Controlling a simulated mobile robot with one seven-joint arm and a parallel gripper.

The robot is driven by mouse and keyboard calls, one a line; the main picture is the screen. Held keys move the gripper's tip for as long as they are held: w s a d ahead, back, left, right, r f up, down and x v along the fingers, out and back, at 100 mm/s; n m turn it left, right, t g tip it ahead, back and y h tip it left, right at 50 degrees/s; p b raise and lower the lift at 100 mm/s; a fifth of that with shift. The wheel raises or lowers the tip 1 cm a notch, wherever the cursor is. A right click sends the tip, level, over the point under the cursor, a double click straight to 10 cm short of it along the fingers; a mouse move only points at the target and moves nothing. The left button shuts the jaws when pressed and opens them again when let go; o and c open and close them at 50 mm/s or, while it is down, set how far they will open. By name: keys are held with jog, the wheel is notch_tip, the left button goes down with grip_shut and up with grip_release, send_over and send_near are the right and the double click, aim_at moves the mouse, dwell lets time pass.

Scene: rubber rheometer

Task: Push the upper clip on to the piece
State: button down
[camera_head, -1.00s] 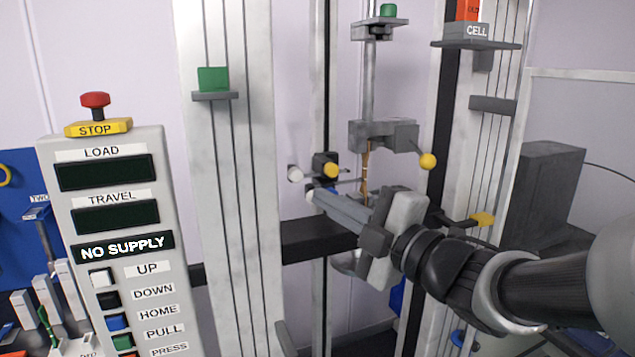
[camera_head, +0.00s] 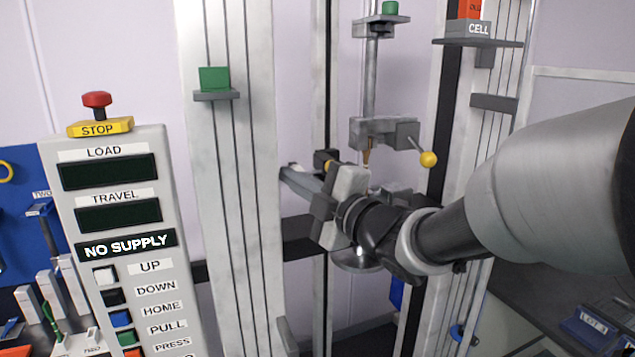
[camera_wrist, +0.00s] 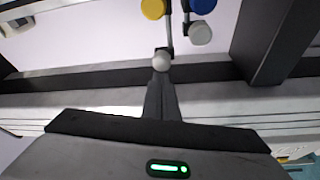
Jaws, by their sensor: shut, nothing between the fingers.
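The tan strip-like piece (camera_head: 366,152) hangs from the grey upper grip (camera_head: 381,132), which has a yellow ball lever (camera_head: 428,159). My arm hides its lower part. A black block (camera_head: 324,158) with a yellow knob (camera_head: 329,166) is left of the piece, partly behind my gripper; it looks like the upper clip. My gripper (camera_head: 287,171) is shut and empty, its fingertips left of that block. In the wrist view, my shut fingers (camera_wrist: 160,82) point at a pale ball (camera_wrist: 161,62) on a thin rod. Contact cannot be told. A yellow knob (camera_wrist: 153,8) is beyond.
Blue (camera_wrist: 202,5) and white (camera_wrist: 200,33) knobs are close beyond my fingers. The left column (camera_head: 225,200) and right column (camera_head: 465,150) flank the gap. A dark crossbar (camera_head: 300,238) runs below my gripper. The control panel (camera_head: 120,210) stands at left.

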dwell(0.3)
jog(key=shift+w+d+b, duration=0.15)
jog(key=shift+w+d, duration=0.15)
jog(key=shift+d, duration=0.35)
jog(key=shift+w+d+b, duration=0.15)
jog(key=shift+w+d, duration=0.1)
jog(key=shift+d, duration=0.4)
jog(key=shift+w+d+b, duration=0.15)
jog(key=shift+w+d, duration=0.15)
jog(key=shift+d, duration=0.35)
jog(key=shift+d, duration=0.1)
